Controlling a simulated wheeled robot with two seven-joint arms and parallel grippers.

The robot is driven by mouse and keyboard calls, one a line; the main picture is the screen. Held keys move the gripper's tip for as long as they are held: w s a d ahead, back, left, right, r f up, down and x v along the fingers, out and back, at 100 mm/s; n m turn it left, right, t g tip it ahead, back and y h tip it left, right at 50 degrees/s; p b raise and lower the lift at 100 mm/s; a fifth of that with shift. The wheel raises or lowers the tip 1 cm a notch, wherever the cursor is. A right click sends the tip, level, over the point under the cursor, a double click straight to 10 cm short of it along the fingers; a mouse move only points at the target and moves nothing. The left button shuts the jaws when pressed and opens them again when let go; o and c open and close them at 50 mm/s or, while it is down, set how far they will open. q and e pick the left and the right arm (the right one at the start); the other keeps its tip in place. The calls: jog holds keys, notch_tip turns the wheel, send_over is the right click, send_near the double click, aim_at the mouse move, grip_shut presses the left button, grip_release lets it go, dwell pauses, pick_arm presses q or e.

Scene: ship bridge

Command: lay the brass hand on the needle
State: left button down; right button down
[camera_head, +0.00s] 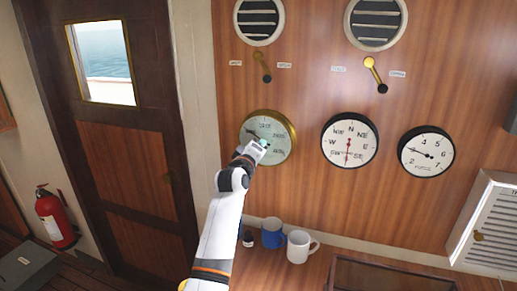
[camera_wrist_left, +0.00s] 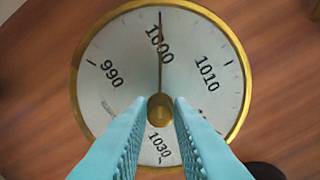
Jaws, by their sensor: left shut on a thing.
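The barometer (camera_head: 289,132) is a round white dial with a brass rim on the wood wall; it also fills the wrist view (camera_wrist_left: 118,88). One thin dark needle (camera_wrist_left: 160,45) points straight up in the wrist view, close to the 1000 mark. A brass knob (camera_wrist_left: 160,107) sits at the dial's centre. My left gripper (camera_head: 262,146) is at the dial, its teal fingers (camera_wrist_left: 160,112) shut on the knob. I cannot make out a separate brass hand; it may lie along the needle or behind the fingers. My right gripper is not in view.
A compass dial (camera_head: 349,134) and another black-rimmed gauge (camera_head: 426,160) hang to the right. Two small levers (camera_head: 262,66) (camera_head: 374,73) are above.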

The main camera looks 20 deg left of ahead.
pick_arm(q)
jog(key=c, duration=1.3)
grip_release()
jog(key=shift+s, duration=0.1)
jog(key=shift+s+a+b, duration=0.2)
jog(key=shift+s+b, duration=1.65)
jog(key=shift+s, duration=4.05)
